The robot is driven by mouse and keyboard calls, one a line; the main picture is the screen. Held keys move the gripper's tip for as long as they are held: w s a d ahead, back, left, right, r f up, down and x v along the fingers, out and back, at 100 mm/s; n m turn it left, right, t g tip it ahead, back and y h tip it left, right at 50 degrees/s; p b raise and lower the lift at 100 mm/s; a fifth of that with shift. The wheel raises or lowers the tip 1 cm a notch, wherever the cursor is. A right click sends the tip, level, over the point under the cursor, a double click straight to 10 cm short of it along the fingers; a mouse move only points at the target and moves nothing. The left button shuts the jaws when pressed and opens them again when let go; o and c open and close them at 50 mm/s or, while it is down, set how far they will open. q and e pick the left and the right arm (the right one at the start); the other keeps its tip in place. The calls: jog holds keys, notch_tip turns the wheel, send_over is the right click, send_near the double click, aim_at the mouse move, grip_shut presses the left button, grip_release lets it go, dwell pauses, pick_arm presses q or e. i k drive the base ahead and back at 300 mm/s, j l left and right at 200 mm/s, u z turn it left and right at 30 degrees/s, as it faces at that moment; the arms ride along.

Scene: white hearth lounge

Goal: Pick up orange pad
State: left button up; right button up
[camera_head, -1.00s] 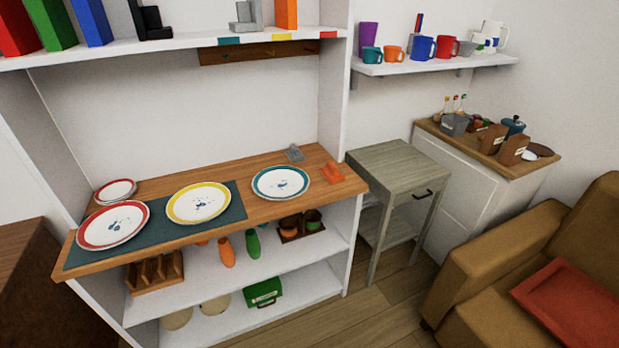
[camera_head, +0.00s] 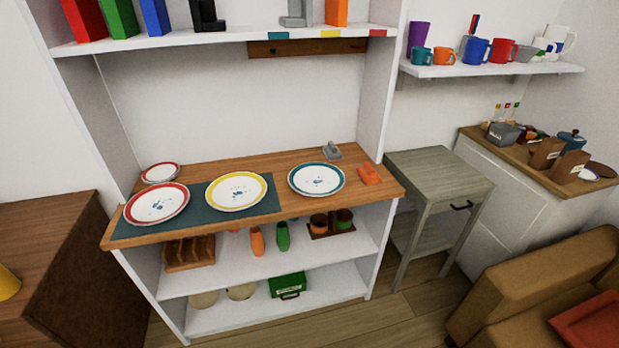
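A small orange object (camera_head: 369,175), which looks like the orange pad, lies at the right end of the wooden counter (camera_head: 290,163). It is to the right of the teal-rimmed plate (camera_head: 316,179) and apart from it. Its exact shape is too small to tell. A small grey object (camera_head: 332,151) stands behind it, to its left. Neither of my grippers shows in this view.
A yellow-rimmed plate (camera_head: 237,191) and a red-rimmed plate (camera_head: 157,204) lie on a dark mat. A grey side table (camera_head: 436,172) stands right of the shelf unit. A tan armchair (camera_head: 535,285) is at lower right. Floor shows in front.

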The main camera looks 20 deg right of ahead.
aim_at(366, 173)
jog(key=i+l+u, duration=0.2)
jog(key=l, duration=0.25)
jog(key=l+u, duration=0.25)
jog(key=l, duration=0.25)
jog(key=i+l+u, duration=0.2)
jog(key=l, duration=0.3)
jog(key=k+j, duration=0.05)
jog(key=k, duration=0.05)
